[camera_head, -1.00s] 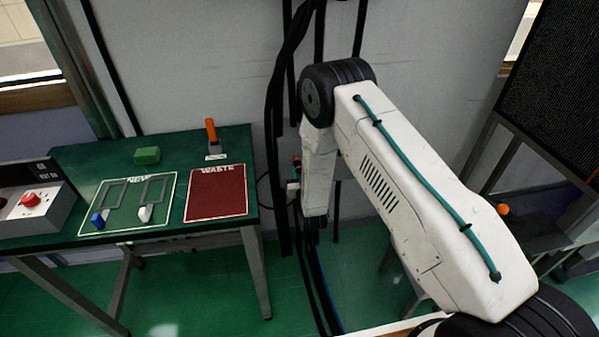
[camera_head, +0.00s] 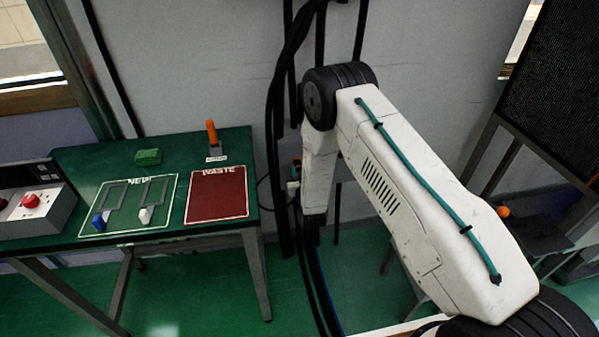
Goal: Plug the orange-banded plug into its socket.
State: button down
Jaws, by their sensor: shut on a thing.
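My arm rises from the lower right to its elbow, and its forearm hangs down in the middle of the view. My gripper is not visible; the forearm hides whatever is behind it. I cannot make out an orange-banded plug or its socket. A small orange and dark part (camera_head: 297,163) and a small pale part (camera_head: 293,186) peek out at the forearm's left edge, too small and covered to identify.
A green table (camera_head: 80,160) at left bears a red WASTE mat (camera_head: 217,195), an orange-handled tool (camera_head: 211,132), a green block (camera_head: 148,157), a blue-ended part (camera_head: 99,222), a white-ended part (camera_head: 146,215) and a red-button box (camera_head: 35,208). Black cables (camera_head: 280,130) hang mid-view. An orange knob (camera_head: 503,212) shows at right.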

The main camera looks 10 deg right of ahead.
jog(key=shift+w, duration=0.25)
jog(key=c, duration=1.1)
grip_release()
jog(key=shift+s, duration=0.1)
